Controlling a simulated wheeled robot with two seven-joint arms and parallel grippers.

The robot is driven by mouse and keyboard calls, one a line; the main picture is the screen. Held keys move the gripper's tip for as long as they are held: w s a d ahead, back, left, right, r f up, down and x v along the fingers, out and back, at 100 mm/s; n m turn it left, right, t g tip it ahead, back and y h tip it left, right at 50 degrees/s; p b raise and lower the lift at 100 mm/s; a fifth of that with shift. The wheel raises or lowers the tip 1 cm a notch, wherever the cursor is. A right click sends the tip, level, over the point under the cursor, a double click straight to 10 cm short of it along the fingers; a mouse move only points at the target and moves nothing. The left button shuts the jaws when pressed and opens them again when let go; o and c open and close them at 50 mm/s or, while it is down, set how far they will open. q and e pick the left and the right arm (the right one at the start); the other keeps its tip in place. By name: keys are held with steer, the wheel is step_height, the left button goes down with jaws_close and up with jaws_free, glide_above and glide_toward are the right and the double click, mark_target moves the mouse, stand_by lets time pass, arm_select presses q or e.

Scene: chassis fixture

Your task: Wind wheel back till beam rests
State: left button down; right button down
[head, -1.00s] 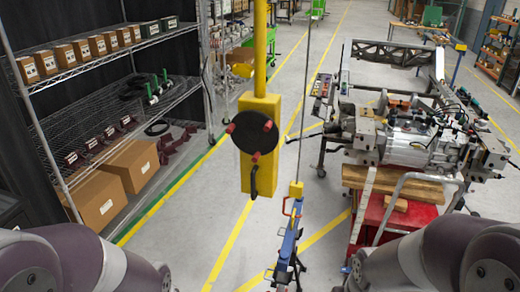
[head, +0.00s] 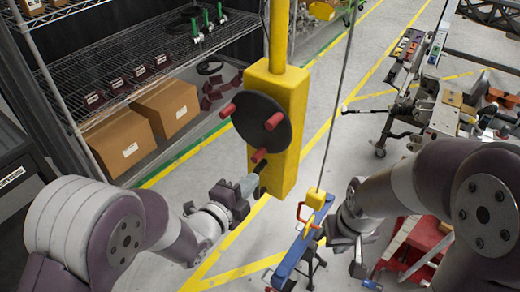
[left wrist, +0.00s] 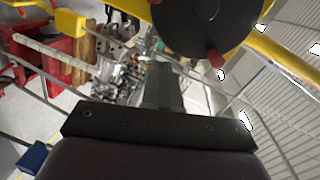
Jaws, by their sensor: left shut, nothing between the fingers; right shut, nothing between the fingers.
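The wheel (head: 262,122) is a black disc with three red knobs on a yellow post, and shows at the top of the left wrist view (left wrist: 195,22). The blue beam (head: 296,252) slants below a yellow block and orange hook on a taut cable; whether it touches anything beneath is unclear. My left gripper (head: 250,184) is shut and empty, just below the wheel by the post's lower part; it also shows in the left wrist view (left wrist: 163,85). My right gripper (head: 348,250) is shut and empty, right of the beam; contact cannot be told.
The yellow post (head: 291,95) stands behind the wheel. A wire shelf (head: 150,75) with cardboard boxes (head: 167,102) is at the left. A red cart (head: 425,240) and a metal assembly are at the right, partly hidden by my right arm. Floor behind the post is clear.

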arm_select(q)
step_height(320, 180, up, 3)
steer(key=d+m+t+h, duration=0.1)
steer(key=m, duration=0.1)
steer(key=b, duration=0.1)
glide_toward(286, 136)
steer(key=shift+m, duration=0.4)
steer(key=x, duration=0.6)
steer(key=shift+w+d+f, duration=0.2)
steer(key=shift+w+f, duration=0.05)
steer(key=shift+w+r, duration=0.1)
steer(key=shift+r, duration=0.1)
stand_by(0.6)
